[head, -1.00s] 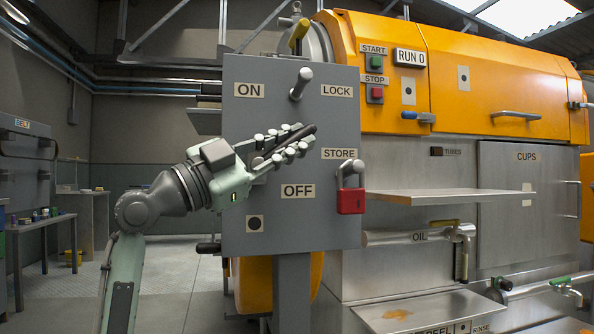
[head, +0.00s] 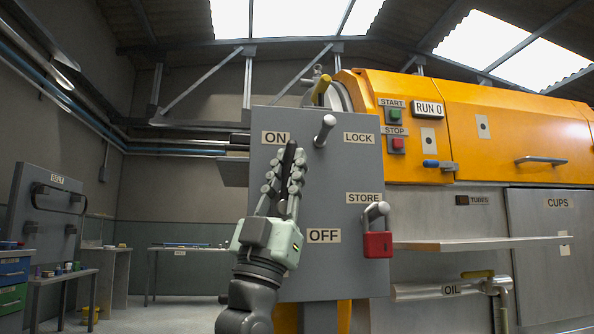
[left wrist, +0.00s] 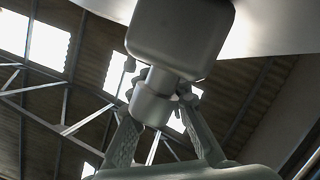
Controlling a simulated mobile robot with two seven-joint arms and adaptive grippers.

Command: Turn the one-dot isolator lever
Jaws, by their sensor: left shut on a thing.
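The grey isolator panel (head: 345,190) stands upright in front of the orange machine, with ON, OFF, LOCK and STORE labels. My left gripper (head: 285,185) is in front of the panel's left part, with its fingers shut on the dark isolator lever (head: 288,155). The lever stands nearly upright, with its tip just right of the ON label (head: 275,138). My gripper and wrist hide the lever's pivot and the dot plate. In the left wrist view, the fingers (left wrist: 165,140) flank a grey cylindrical part (left wrist: 153,100). My right gripper is not in view.
A grey peg (head: 325,130) sticks out near the panel's top, left of LOCK. A red padlock (head: 377,244) hangs under STORE. A steel shelf (head: 480,243) juts out at the right. Open floor lies left of the panel.

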